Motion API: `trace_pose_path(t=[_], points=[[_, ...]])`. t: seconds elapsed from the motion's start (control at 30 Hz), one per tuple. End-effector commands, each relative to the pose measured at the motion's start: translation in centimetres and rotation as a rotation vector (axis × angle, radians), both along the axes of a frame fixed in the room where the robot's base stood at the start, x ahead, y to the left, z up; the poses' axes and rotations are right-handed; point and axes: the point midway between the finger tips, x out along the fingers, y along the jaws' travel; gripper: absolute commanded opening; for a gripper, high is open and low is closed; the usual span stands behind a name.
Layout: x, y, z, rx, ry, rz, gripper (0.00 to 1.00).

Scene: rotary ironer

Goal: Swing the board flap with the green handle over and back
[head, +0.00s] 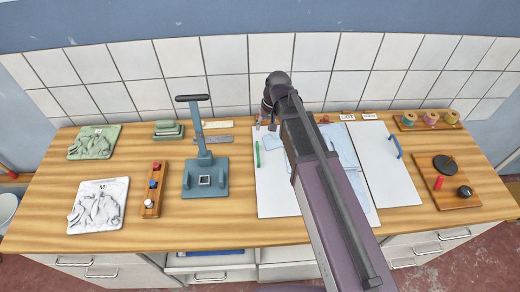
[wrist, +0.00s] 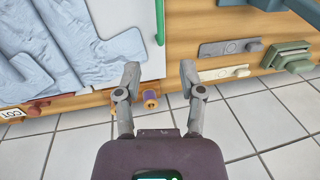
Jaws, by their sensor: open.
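The green handle also shows at the top of the wrist view (wrist: 160,20), on the flap's edge (wrist: 128,14). Pale blue cloth (head: 345,158) lies over the boards, and my arm hides part of it. My gripper (wrist: 159,72) is open and empty, beyond the table's back edge side of the handle and apart from it. In the head view my arm covers most of the gripper.
A white flap with a blue handle (head: 395,146) lies at the right. A blue-grey press (head: 205,175) stands left of the green handle. The tiled wall (wrist: 245,125) is close behind. Bare wood separates press and board.

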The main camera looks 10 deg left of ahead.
Motion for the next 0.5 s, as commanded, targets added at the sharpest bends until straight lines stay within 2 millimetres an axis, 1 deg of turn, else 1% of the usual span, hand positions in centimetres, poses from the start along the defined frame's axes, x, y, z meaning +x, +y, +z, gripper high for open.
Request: trace_pose_path(t=[0.03, 0.5], points=[[0.0, 0.1, -0.8, 0.0, 0.0, 0.0, 0.51], [-0.2, 0.7, -4.5, 0.0, 0.0, -0.001, 0.51]])
